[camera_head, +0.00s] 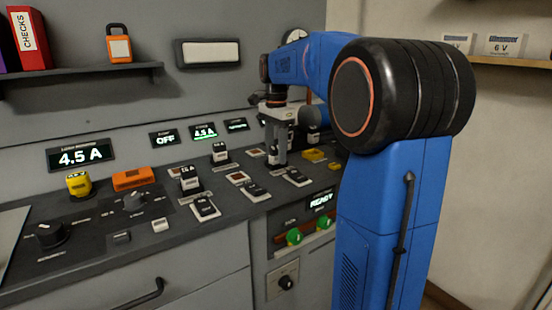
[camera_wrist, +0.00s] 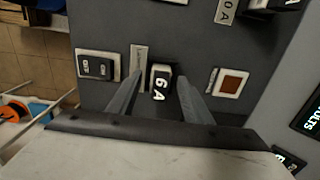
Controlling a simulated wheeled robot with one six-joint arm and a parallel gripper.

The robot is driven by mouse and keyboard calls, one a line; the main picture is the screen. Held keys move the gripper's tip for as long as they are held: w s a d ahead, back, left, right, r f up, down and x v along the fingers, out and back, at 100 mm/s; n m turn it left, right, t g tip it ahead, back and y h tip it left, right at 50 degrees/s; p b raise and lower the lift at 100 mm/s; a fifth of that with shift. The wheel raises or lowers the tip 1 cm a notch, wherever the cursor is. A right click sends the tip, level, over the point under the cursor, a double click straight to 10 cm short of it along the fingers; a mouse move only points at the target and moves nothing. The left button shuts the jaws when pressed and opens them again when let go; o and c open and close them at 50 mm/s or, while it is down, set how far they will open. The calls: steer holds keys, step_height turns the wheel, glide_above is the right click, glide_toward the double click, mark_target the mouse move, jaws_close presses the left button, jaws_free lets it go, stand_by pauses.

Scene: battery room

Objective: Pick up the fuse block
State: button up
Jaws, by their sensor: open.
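A small black fuse block (camera_wrist: 160,83) with a white face marked "6 A" stands on the dark panel in the wrist view. My gripper (camera_wrist: 158,77) is open, with one finger on each side of this block. A gap shows between the block and each finger, and nothing is held. In the head view my gripper (camera_head: 276,160) points down at the far part of the panel and largely hides that block. Two similar blocks, a nearer one (camera_head: 189,180) and a farther one (camera_head: 219,153), stand upright to the left of it.
In the wrist view a rocker switch (camera_wrist: 97,66) lies left of the block and a square brown indicator (camera_wrist: 231,83) lies right. The head view shows knobs, including a black one (camera_head: 49,234), a yellow part (camera_head: 78,184) and a shelf (camera_head: 80,80) above.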

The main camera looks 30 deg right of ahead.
jaws_close()
